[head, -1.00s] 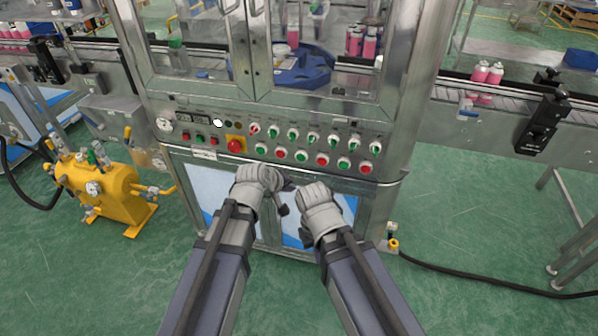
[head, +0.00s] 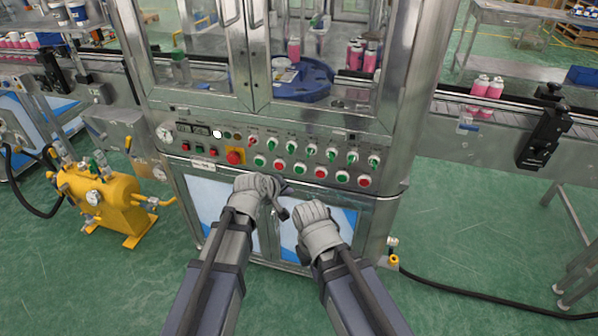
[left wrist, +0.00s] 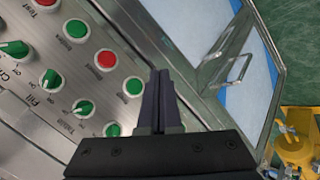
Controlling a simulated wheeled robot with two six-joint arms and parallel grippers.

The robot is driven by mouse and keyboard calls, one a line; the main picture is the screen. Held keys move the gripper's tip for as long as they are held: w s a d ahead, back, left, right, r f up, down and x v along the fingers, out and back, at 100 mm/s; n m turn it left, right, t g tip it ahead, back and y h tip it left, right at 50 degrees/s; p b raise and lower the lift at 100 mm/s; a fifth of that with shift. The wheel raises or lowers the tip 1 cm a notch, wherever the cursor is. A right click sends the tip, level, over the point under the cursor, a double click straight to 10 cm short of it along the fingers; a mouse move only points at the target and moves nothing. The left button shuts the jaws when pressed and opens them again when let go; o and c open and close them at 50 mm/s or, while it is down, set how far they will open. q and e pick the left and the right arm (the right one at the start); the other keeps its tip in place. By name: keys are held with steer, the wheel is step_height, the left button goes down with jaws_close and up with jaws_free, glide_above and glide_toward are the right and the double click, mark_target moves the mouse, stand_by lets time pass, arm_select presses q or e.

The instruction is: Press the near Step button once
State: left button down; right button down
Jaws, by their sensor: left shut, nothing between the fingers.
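The lower button row on the machine panel alternates green and red. The labels are too small in the head view to tell which is the near Step button. In the left wrist view, a green button (left wrist: 132,86) lies just left of my fingertips, with a red button (left wrist: 106,59) beyond it. My left gripper (left wrist: 160,75) is shut and empty; no contact with a button is visible. In the head view it is below the row. My right gripper (head: 318,232) is lower right; its fingers are hidden.
Green-handled selector switches (head: 312,149) sit above the buttons, and a red emergency stop (head: 235,157) is to their left. Cabinet doors with handles are below. A yellow tank (head: 105,205) stands left; a conveyor with pink bottles (head: 488,87) runs right.

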mark_target(299, 170)
arm_select(q)
steer(key=w+d, duration=0.2)
steer(key=w, duration=0.4)
steer(key=shift+w, duration=0.25)
steer(key=shift+w+d, duration=0.1)
steer(key=shift+w, duration=0.05)
stand_by(1.7)
steer(key=shift+w, duration=0.25)
